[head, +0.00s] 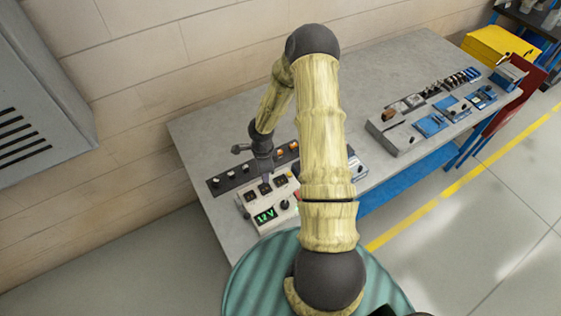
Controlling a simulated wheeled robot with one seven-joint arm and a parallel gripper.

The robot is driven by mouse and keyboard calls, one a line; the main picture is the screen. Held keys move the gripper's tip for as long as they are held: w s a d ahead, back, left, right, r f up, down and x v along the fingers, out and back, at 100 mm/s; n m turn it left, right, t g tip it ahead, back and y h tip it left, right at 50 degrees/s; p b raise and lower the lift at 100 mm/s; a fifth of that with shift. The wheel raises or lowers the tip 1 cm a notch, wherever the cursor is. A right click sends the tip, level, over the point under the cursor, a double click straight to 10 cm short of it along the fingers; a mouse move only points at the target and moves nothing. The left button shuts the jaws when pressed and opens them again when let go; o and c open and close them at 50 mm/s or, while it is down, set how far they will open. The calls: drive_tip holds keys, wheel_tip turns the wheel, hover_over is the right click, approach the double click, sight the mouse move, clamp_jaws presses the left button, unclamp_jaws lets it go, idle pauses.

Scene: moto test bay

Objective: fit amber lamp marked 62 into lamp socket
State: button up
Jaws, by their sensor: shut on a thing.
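No number can be read on any lamp.
The panel has a green lit display (265,215) and a dark knob (284,204). My arm hides the panel's right side. Grey boxes and blue trays (430,125) stand at the right of the grey bench (390,70). The bench's back middle is clear.

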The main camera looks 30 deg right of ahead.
drive_tip(key=d+m, duration=0.1)
drive_tip(key=m, duration=0.1)
drive_tip(key=d+m, duration=0.1)
drive_tip(key=m, duration=0.2)
drive_tip(key=d+r+m+p, duration=0.1)
drive_tip(key=m, duration=0.2)
drive_tip(key=shift+s+d, duration=0.2)
drive_tip(key=shift+s, duration=0.05)
drive_tip(key=m, duration=0.2)
drive_tip(key=d+m, duration=0.1)
drive_tip(key=m, duration=0.1)
drive_tip(key=d+m, duration=0.1)
drive_tip(key=m, duration=0.1)
drive_tip(key=shift+s+d+r+p, duration=0.15)
drive_tip(key=shift+r+p, duration=0.15)
drive_tip(key=shift+p, duration=0.05)
drive_tip(key=shift+f, duration=0.15)
wheel_tip(320, 180, down, 3)
drive_tip(key=b, duration=0.3)
drive_tip(key=shift+f+b, duration=0.1)
drive_tip(key=shift+b, duration=0.3)
drive_tip(key=shift+f+b, duration=0.55)
drive_tip(key=shift+f, duration=0.4)
drive_tip(key=shift+f, duration=0.55)
drive_tip(key=shift+p, duration=0.3)
idle(0.6)
